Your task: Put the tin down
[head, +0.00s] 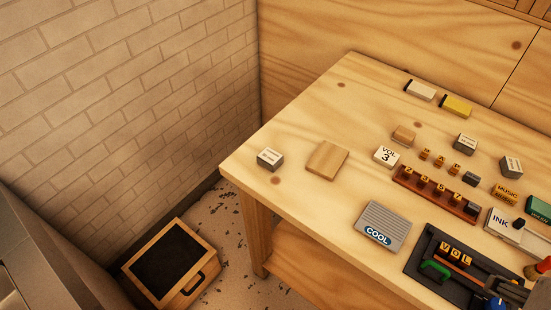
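A small grey block with a pale label (270,159) sits alone near the table's left corner. Similar labelled blocks stand farther right. I cannot make out my gripper; the crowded lower right corner shows only cut-off dark, grey, blue and orange parts. No item is seen held.
A dark tray with VOL letter blocks (456,253) and a green piece (435,270) lies at the front right. A grey ribbed COOL plate (383,226), a wooden square (327,159) and a letter rack (435,195) occupy the table.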

